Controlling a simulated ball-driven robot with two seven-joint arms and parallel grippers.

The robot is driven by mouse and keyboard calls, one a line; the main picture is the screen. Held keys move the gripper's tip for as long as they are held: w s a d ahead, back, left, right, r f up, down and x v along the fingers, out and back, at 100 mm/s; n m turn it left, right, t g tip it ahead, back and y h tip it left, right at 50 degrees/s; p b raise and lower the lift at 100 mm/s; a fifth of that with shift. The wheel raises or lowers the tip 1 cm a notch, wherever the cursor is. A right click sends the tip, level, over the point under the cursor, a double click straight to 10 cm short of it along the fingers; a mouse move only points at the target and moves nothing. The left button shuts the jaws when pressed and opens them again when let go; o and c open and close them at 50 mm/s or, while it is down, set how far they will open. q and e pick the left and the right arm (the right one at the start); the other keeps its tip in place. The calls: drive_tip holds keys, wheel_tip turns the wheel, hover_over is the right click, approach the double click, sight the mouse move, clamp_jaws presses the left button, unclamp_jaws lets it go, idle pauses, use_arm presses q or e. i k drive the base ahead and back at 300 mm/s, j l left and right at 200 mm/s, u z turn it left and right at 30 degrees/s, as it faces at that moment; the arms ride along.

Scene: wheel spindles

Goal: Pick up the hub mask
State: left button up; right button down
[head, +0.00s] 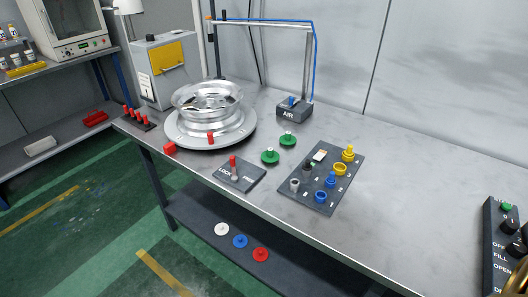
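No part is labelled as the hub mask, so I cannot tell for sure which it is. Round knobbed discs are candidates: a green disc (270,156) and another green disc (288,139) lie on the bench right of the wheel. A white disc (222,229), a blue disc (240,241) and a red disc (260,254) lie on the lower shelf. The silver wheel (208,100) lies flat on a round turntable (181,133).
A lock lever plate (240,174) and a dark board (318,195) with yellow, blue and grey rings and plugs sit near the bench front. An air stand (294,112) rises behind. A control panel (496,240) is at right. The bench's right middle (420,190) is clear.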

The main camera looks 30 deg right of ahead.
sight(270, 156)
drive_tip(key=i+j, duration=0.15)
drive_tip(key=i, duration=0.75)
drive_tip(key=l+z, duration=0.05)
